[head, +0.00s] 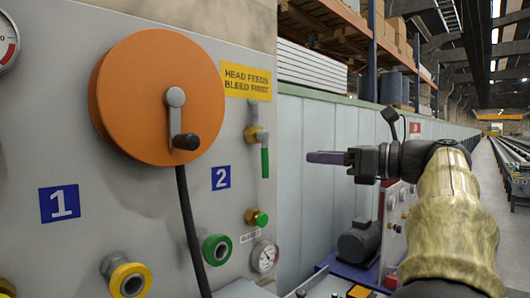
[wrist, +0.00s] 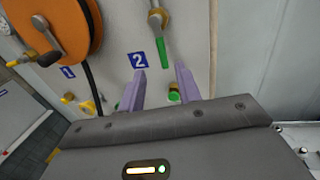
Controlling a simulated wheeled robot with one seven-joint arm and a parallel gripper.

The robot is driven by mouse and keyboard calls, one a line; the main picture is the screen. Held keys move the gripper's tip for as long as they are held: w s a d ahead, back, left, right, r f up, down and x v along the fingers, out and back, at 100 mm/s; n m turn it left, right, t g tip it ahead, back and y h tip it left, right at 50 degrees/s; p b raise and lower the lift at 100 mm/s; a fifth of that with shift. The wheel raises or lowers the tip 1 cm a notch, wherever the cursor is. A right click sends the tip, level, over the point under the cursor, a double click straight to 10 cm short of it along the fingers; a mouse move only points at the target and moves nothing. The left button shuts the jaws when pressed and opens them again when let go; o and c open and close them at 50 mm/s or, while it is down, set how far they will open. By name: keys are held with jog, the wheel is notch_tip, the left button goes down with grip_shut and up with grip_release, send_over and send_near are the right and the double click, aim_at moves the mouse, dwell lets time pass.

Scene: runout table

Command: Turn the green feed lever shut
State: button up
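The green feed lever (head: 265,162) hangs straight down from a brass valve (head: 257,135) on the grey panel, below the yellow sign. In the wrist view the lever (wrist: 161,52) shows beyond and above the gap between the fingers. My gripper (head: 312,157) is to the right of the lever in the head view, apart from it. In the wrist view my gripper (wrist: 160,72) has its two purple fingers spread, with nothing between their tips. The head view shows the fingers side-on, one covering the other.
An orange hose reel (head: 125,95) with a crank sticks out left of the lever. A small brass valve with a green knob (head: 259,218) sits below the lever. A green-ringed outlet (head: 216,249) and a gauge (head: 264,257) are lower. A motor (head: 360,240) stands at right.

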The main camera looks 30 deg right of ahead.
aim_at(265, 154)
jog(key=p+x, duration=0.4)
jog(key=x, duration=0.9)
jog(key=shift+r, duration=0.1)
jog(key=shift+w+a, duration=0.3)
jog(key=shift+w, duration=0.1)
jog(key=shift+c, duration=0.2)
grip_shut()
